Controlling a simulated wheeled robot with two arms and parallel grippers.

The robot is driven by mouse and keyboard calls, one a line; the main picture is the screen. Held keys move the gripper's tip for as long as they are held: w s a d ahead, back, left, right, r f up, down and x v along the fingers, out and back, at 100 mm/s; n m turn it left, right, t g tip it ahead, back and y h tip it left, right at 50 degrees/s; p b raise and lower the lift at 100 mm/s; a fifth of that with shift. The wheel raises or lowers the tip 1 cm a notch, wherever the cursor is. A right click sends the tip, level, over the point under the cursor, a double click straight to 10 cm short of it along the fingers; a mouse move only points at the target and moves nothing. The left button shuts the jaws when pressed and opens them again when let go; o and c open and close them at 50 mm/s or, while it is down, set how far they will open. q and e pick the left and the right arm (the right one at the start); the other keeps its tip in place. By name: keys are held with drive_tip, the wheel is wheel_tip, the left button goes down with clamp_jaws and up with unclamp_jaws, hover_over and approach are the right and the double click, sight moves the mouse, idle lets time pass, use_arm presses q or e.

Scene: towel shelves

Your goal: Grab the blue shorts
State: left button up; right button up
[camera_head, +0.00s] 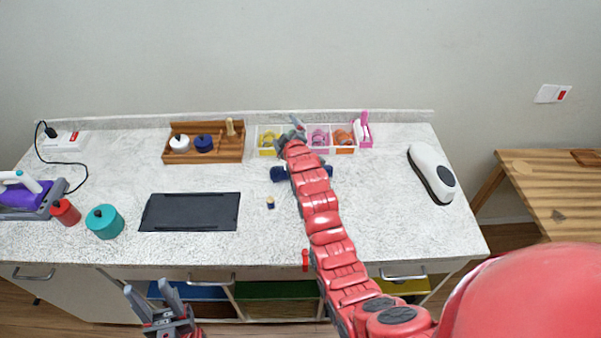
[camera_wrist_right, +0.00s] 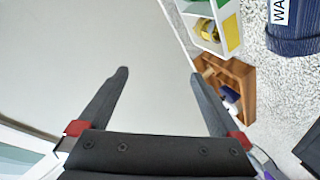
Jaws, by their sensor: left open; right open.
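I cannot make out any blue shorts in either view. My right arm reaches across the counter, and my right gripper (camera_head: 296,124) is at the back near the divided white bins. In the right wrist view my right gripper (camera_wrist_right: 160,74) is open and empty, with bare wall between its fingers. My left gripper (camera_head: 149,291) is open and empty, low in front of the counter. A dark blue object (camera_head: 278,173) lies partly hidden behind my right arm. A navy container with a white label (camera_wrist_right: 293,38) shows at the wrist view's upper right.
The counter (camera_head: 400,230) holds a wooden tray (camera_head: 204,157) with jars, a black mat (camera_head: 190,212), a teal pot (camera_head: 104,222) and a white appliance (camera_head: 431,172). White bins (camera_head: 333,150) stand at the back. A wooden table (camera_head: 550,190) is at the right.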

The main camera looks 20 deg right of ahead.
drive_tip(key=s+d+r+n+g, duration=0.2)
drive_tip(key=s+n+g, duration=0.5)
drive_tip(key=g, duration=0.4)
drive_tip(key=shift+m+g, duration=0.3)
drive_tip(key=shift+m, duration=0.3)
drive_tip(key=b+x, duration=0.2)
drive_tip(key=x, duration=0.1)
drive_tip(key=s+b+x, duration=0.1)
drive_tip(key=b+x, duration=0.1)
drive_tip(key=x, duration=0.1)
drive_tip(key=b+x, duration=0.3)
drive_tip(key=x, duration=0.1)
drive_tip(key=shift+s+a+f, duration=0.15)
drive_tip(key=shift+s+f, duration=0.15)
drive_tip(key=shift+s, duration=0.05)
drive_tip(key=shift+f, duration=0.45)
drive_tip(key=shift+w+f+p, duration=0.25)
drive_tip(key=shift+f+p, duration=0.15)
drive_tip(key=shift+p, duration=0.2)
drive_tip(key=x, duration=0.1)
drive_tip(key=p+x, duration=0.1)
drive_tip(key=shift+d+f, duration=0.25)
drive_tip(key=shift+f, duration=0.05)
drive_tip(key=shift+x, duration=0.95)
